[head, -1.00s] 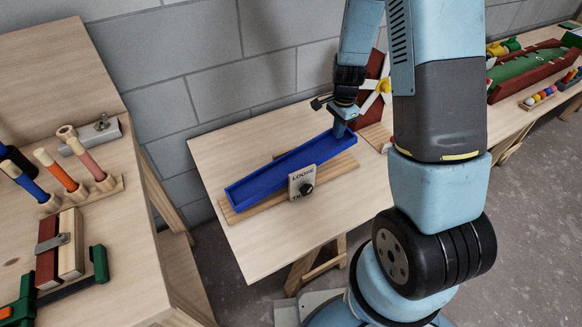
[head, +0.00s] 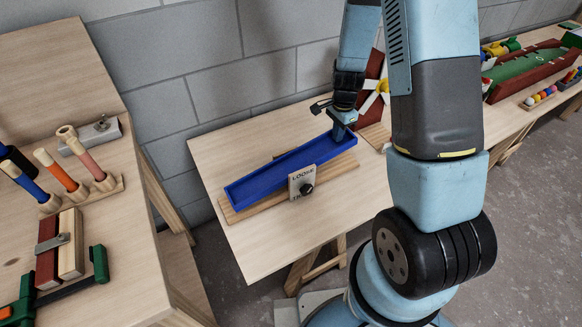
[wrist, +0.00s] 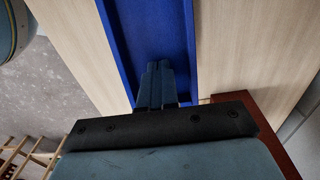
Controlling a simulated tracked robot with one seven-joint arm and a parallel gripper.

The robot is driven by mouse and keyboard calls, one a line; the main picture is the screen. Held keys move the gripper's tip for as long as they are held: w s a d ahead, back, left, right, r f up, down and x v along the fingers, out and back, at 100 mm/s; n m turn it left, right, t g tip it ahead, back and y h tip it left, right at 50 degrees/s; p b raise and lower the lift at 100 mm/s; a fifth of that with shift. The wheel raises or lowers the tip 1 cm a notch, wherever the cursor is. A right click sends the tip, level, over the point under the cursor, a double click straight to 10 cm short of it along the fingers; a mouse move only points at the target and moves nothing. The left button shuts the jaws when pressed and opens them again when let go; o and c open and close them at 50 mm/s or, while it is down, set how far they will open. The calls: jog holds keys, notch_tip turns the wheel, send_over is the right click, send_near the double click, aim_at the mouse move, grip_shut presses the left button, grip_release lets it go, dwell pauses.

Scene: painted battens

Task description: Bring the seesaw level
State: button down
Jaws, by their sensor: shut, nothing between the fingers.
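The seesaw is a long blue trough (head: 285,172) over a pale wooden base (head: 235,214). Its left end lies close to the base and its right end looks a little higher above it; the exact tilt is hard to tell. A plate (head: 297,184) marked LOOSE at its top, its lower word partly unreadable, stands at the middle front with a black knob (head: 306,188). My gripper (head: 339,132) is shut and empty at the trough's right end, pointing down. In the wrist view its closed fingers (wrist: 157,85) are over the blue trough (wrist: 150,30); contact cannot be told.
The seesaw stands on a pale wooden table (head: 260,245) against a grey block wall. A dark red board with a white and yellow pinwheel (head: 375,97) stands just right of my gripper. A bench with handled tools (head: 70,180) is at left. The table's front is clear.

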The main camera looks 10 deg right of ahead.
jog(key=shift+f, duration=1.5)
dwell(0.4)
jog(key=shift+r, duration=0.15)
notch_tip(320, 180, up, 12)
dwell(2.3)
dwell(0.5)
jog(key=s+r+n+t, duration=0.1)
jog(key=s+r+n, duration=0.15)
jog(key=r, duration=0.35)
jog(key=s+r+n+t+y, duration=0.1)
jog(key=s+r+n, duration=0.15)
jog(key=r, duration=0.35)
jog(key=s+r+n+t, duration=0.1)
jog(key=s+r+n, duration=0.1)
jog(key=s+r, duration=0.3)
jog(key=s+r+n+t+h, duration=0.1)
jog(key=s+r+n+t, duration=0.1)
jog(key=s+r+n, duration=0.4)
jog(key=shift+s+d+r+n+t, duration=0.25)
jog(key=shift+s+r, duration=2.35)
jog(key=shift+s, duration=1.5)
